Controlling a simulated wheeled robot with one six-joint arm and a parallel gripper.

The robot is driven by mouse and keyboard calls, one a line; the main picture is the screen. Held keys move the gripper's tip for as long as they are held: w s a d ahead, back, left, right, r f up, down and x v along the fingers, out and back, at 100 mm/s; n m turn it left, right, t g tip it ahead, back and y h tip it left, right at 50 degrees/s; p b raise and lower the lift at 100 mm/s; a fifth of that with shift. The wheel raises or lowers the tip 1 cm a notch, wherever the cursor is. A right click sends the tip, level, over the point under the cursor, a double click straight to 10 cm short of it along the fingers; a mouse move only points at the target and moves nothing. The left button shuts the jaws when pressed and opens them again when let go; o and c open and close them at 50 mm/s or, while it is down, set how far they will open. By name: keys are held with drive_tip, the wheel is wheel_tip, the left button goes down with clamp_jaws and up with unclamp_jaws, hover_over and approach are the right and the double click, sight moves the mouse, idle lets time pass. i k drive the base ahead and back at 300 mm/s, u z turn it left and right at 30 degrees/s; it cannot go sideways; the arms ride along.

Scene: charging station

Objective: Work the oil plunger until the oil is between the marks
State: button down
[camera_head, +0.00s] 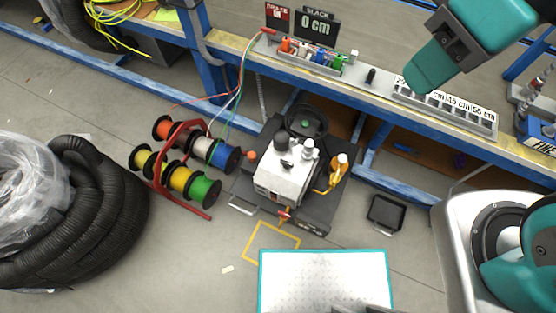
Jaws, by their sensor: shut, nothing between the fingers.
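A white machine (283,178) stands on a dark base (310,212) on the floor in the middle. A black round-topped knob (281,143) sits on its top; I cannot tell if this is the oil plunger. A white-capped cylinder (308,150) stands beside it. A yellow bottle-like part (339,166) is at its right side. The oil level and its marks are too small to read from here. My gripper (420,86) is at the upper right, over the bench, well away from the machine. It is shut and appears empty.
A blue-legged bench (345,92) runs behind, with a "0 cm" display (316,27) and a labelled tray (445,108). Cable spools (180,178) stand left of the machine, wires running up to the bench. Black tubing (110,205) is far left. A black tray (385,213) lies right.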

sight(342, 158)
drive_tip(key=u, duration=0.35)
drive_tip(key=k, duration=0.9)
drive_tip(key=z, duration=0.6)
